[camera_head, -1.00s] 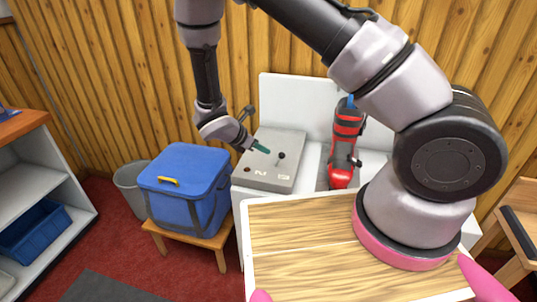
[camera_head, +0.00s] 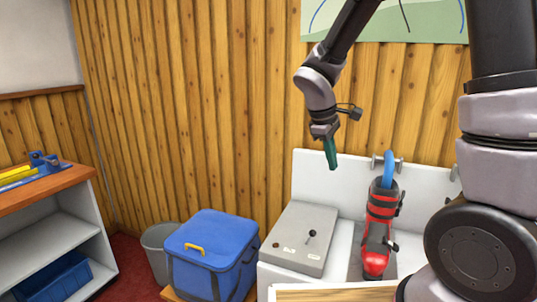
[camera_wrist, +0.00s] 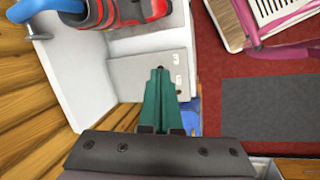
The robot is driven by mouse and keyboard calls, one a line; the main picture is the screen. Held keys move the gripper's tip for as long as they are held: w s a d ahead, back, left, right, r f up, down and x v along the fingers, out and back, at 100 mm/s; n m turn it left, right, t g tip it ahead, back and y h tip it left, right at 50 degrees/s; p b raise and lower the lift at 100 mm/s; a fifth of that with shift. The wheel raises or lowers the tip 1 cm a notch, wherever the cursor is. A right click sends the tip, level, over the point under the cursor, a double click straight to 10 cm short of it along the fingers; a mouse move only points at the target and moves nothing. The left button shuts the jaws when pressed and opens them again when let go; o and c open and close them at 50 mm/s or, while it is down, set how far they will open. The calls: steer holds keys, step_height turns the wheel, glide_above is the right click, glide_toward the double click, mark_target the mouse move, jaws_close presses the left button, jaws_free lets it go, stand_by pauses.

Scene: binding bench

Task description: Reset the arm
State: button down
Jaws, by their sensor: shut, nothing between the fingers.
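My gripper (camera_head: 331,160) has green fingers and hangs pointing down in the head view, in the air above the grey box with a lever. Its green fingers also show in the wrist view (camera_wrist: 160,85), closed together with nothing between them. My arm reaches in from the right side of the head view, bent at the elbow above the picture.
A blue cooler bag (camera_head: 212,250), a grey bin (camera_head: 158,248) and a shelf (camera_head: 50,230) stand left. The wooden wall is behind.

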steer(key=s+d+r+m+t+y, duration=0.2)
steer(key=s+r+m, duration=0.4)
steer(key=r, duration=0.3)
steer(key=s+d+r+m+t+y, duration=0.3)
steer(key=s+d+r+m, duration=0.2)
steer(key=s+r+m, duration=0.2)
step_height(320, 180, up, 2)
steer(key=shift+d+r+m+t, duration=0.25)
steer(key=shift+d+m+t, duration=0.05)
steer(key=shift+m, duration=0.4)
